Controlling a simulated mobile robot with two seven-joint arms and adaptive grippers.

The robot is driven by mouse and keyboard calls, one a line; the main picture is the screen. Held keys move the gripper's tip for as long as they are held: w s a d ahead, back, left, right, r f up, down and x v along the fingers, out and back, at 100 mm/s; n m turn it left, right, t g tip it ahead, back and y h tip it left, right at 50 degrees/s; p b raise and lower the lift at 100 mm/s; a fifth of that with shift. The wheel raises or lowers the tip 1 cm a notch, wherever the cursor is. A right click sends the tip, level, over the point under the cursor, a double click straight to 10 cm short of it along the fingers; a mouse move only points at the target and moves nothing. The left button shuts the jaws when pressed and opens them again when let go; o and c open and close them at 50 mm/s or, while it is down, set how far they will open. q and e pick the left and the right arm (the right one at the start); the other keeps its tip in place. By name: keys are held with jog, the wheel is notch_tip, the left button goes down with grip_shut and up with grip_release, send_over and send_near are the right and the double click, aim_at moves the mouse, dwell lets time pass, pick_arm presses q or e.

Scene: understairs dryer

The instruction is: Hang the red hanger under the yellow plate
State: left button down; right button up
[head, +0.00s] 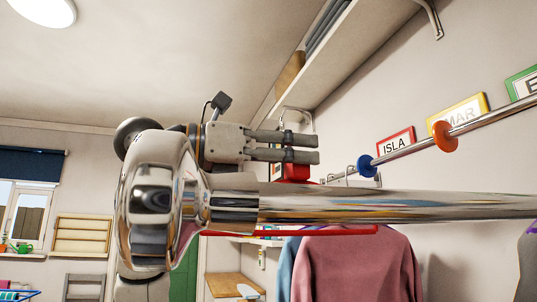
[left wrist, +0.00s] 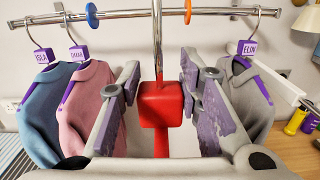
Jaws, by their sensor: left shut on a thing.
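My left gripper (head: 318,157) is shut on the red block of the red hanger (head: 296,172). In the left wrist view the red block (left wrist: 160,104) sits between the two fingers, and its metal hook rises toward the rail (left wrist: 130,14). In that picture the hook lies between the blue disc and the orange disc; I cannot tell whether it touches the rail. In the head view the hook stands left of the rail (head: 405,152). The yellow plate (head: 458,112) is on the wall above the rail, behind the orange disc. My right gripper is not in view.
The blue disc (head: 367,166) and orange disc (head: 446,136) sit on the rail. A red plate (head: 396,142) and green plate (head: 524,84) flank the yellow one. Blue, pink (left wrist: 88,100) and grey garments hang on purple-tagged hangers. A thick shiny bar (head: 400,204) crosses the near foreground.

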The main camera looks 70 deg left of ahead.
pick_arm(q)
jog(key=w, duration=0.4)
jog(key=w+d, duration=0.1)
jog(key=w, duration=0.9)
jog(key=shift+d+b, duration=0.15)
jog(key=shift+b, duration=0.25)
jog(key=w+d+f, duration=0.1)
jog(key=w+f, duration=0.1)
jog(key=w, duration=1)
jog(key=shift+p, duration=0.45)
